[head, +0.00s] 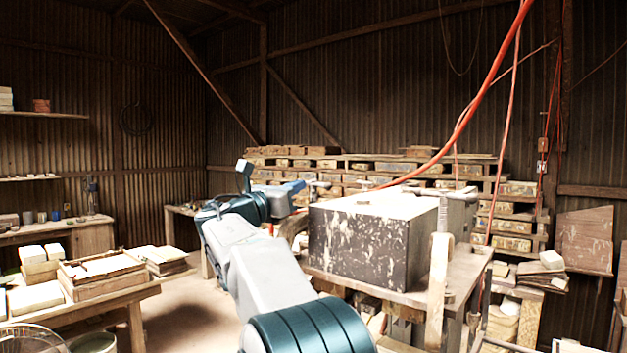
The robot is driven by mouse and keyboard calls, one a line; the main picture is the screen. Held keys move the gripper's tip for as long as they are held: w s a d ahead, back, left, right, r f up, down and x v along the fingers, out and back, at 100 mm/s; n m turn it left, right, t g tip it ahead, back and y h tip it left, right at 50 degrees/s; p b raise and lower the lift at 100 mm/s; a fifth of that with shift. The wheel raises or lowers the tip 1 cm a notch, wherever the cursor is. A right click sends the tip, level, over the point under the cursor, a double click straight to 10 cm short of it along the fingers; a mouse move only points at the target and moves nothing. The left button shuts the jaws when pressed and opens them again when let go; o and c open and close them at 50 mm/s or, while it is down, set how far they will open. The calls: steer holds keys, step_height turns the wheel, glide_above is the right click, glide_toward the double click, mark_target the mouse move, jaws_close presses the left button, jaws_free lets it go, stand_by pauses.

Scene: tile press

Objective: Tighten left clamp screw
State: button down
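A large dark block with flaked pale paint (358,245), the body of the press, sits on a wooden bench right of my arm. A small metal clamp handle (319,185) shows at the block's far left top edge. My gripper (296,187) is at the far end of my arm, beside the left clamp handle. It is small and partly hidden by my wrist; I cannot tell whether it touches the handle or whether its fingers are open or shut.
A table (130,295) with trays of pale tiles is at the left. Open floor lies between that table and my arm.

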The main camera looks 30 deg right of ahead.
steer(key=shift+w+d, duration=0.25)
steer(key=shift+d, duration=0.6)
steer(key=shift+a, duration=0.1)
steer(key=r+v, duration=0.2)
steer(key=v, duration=0.8)
steer(key=shift+s+a+r+b, duration=0.25)
steer(key=shift+a+b, duration=0.15)
steer(key=shift+a, duration=0.2)
steer(key=shift+f, duration=0.1)
